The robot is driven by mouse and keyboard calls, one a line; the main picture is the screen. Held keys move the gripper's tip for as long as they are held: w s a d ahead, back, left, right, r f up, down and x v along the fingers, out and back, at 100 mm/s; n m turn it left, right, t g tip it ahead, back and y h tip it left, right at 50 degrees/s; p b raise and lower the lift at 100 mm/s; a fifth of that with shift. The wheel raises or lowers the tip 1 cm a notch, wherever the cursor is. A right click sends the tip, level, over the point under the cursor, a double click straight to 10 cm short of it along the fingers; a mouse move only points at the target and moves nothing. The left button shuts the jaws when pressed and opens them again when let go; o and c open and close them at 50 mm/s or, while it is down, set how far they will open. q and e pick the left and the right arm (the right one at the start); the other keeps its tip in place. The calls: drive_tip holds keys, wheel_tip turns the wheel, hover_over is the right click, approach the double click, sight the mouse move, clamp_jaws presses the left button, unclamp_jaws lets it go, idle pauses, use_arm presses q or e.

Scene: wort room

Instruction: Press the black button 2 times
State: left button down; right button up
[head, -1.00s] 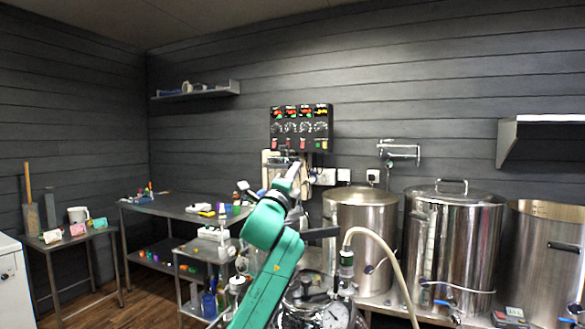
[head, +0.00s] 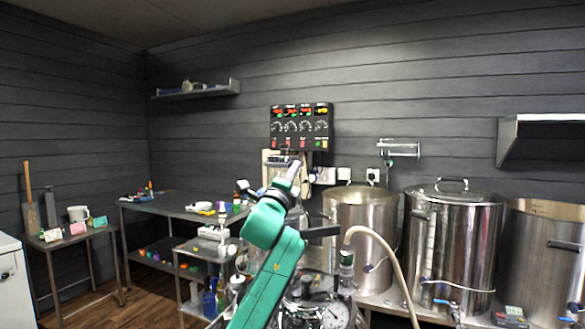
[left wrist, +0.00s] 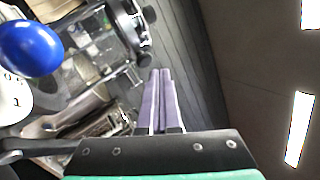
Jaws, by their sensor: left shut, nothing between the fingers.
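A black control panel (head: 301,127) hangs on the back wall, with lit readouts on top, a row of dials and small coloured switches below. I cannot make out a separate black button on it at this size. My left gripper (head: 295,168) is raised below the panel and overlaps the wall fittings under it. Its pale fingers are shut and empty. I cannot tell whether they touch anything. In the left wrist view the closed fingers (left wrist: 160,75) point up the picture, with nothing between them. My right gripper is not in view.
Steel kettles (head: 453,235) stand to the right, with a pale hose (head: 385,245) in front. A dark table (head: 180,206) with small items is at the left. A wall shelf (head: 195,92) is above it. In the left wrist view a blue round object (left wrist: 30,48) shows at the left.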

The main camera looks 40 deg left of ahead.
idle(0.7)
use_arm(q)
drive_tip(key=shift+w+a+p, duration=0.2)
drive_tip(key=shift+a+p, duration=0.1)
drive_tip(key=shift+a, duration=0.15)
drive_tip(key=shift+w+a+p, duration=0.2)
drive_tip(key=shift+a+p, duration=0.1)
drive_tip(key=shift+a, duration=0.1)
idle(0.6)
drive_tip(key=shift+d, duration=0.15)
drive_tip(key=shift+s+d+b, duration=0.3)
drive_tip(key=shift+s+d, duration=0.1)
drive_tip(key=shift+d, duration=0.2)
